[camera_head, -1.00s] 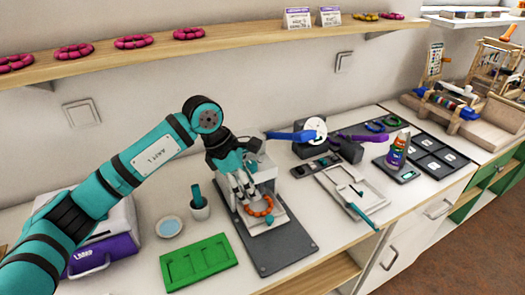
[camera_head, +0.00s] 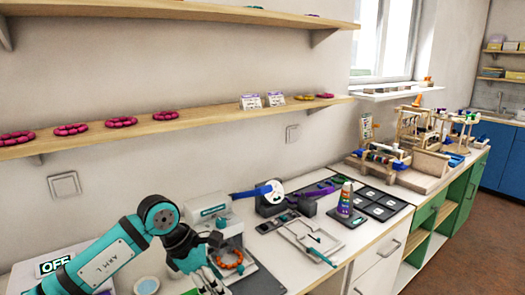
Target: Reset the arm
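My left arm, teal and black, comes in from the lower left. Its gripper (camera_head: 212,275) points down at the left of an orange bead ring (camera_head: 228,258). The ring lies on the plate of a small white machine (camera_head: 212,212) on the counter. The fingers are small and partly cut off by the bottom edge, so I cannot tell whether they are open or shut. My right gripper is out of view.
A white frame tray (camera_head: 312,240), a bottle (camera_head: 346,197) and a dark board with squares (camera_head: 375,203) stand right of the machine. A wooden shelf (camera_head: 190,117) with pink bead rings and small cards runs above. Wooden bead racks (camera_head: 415,130) stand at the far right.

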